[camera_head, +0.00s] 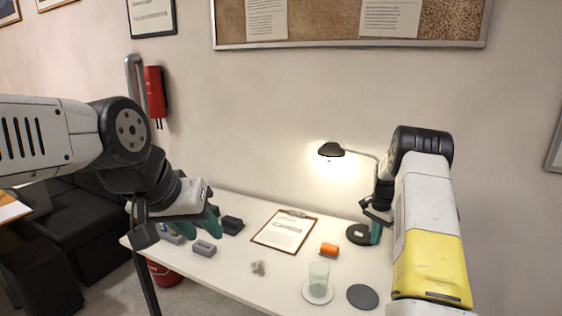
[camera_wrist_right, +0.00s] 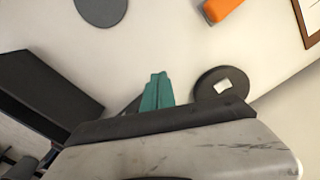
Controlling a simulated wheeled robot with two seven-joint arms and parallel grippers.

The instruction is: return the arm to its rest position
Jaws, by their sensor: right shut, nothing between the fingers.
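My right gripper (camera_head: 375,234) hangs over the right part of the white table, in front of the lamp base in the head view. In the right wrist view its teal fingers (camera_wrist_right: 157,92) are pressed together with nothing between them. My right arm reaches in from the lower right, bent at a black joint. My left gripper (camera_head: 199,222) is over the table's left end, with its two teal fingers apart. It appears empty, near a grey block (camera_head: 205,248) and a black block (camera_head: 232,225).
The white table (camera_head: 225,268) carries a clipboard (camera_head: 284,230), an orange block (camera_head: 329,249), a glass (camera_head: 318,275) on a white coaster, a dark grey disc (camera_head: 362,296) and a small grey pile (camera_head: 259,268). A lit desk lamp (camera_head: 331,150) stands at the back right. A wall is behind.

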